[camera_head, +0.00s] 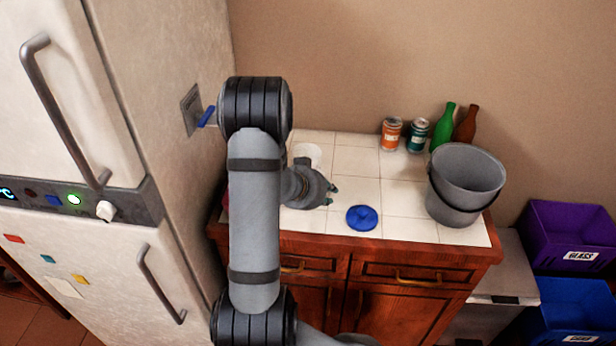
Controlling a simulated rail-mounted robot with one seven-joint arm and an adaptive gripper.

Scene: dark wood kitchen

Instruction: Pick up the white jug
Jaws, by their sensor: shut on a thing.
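The white jug (308,152) is on the tiled counter, just behind my gripper. Only its pale round top shows; it blends with the white tiles, and its lower part is hidden by my gripper and arm. I cannot tell whether the jug is clear of the counter.
A blue lid-like disc (362,217) lies right of my gripper. A grey bucket (457,205), orange can (391,133), teal can (417,135), green bottle (443,128) and brown bottle (466,126) stand farther right. The fridge (150,130) is close on the left.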

